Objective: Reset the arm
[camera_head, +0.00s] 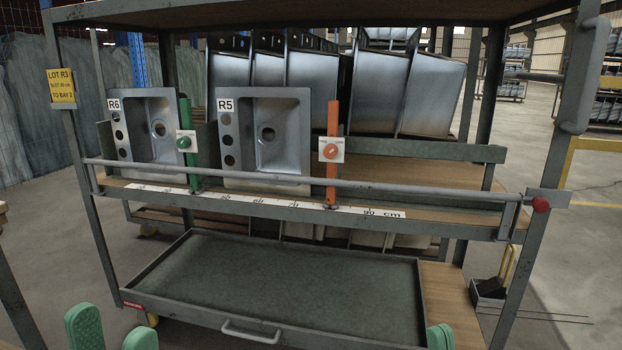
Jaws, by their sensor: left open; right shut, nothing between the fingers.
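My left gripper (112,333) shows at the bottom left edge as two green fingertips, apart with nothing between them. My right gripper (440,337) shows at the bottom edge right of centre. Its green fingertips are together and empty. Both are low in front of the rack, apart from the sinks. My arms are out of view. A steel sink marked R6 (155,108) and one marked R5 (292,122) stand upright on the rack's middle shelf, behind a grey rail (400,190).
A green post (193,165) and an orange post (332,120) with dials stand by the sinks. More steel sinks (320,77) stand behind. An empty green tray (280,275) with a front handle lies below. A red knob (541,204) ends the rail. Floor shows at right.

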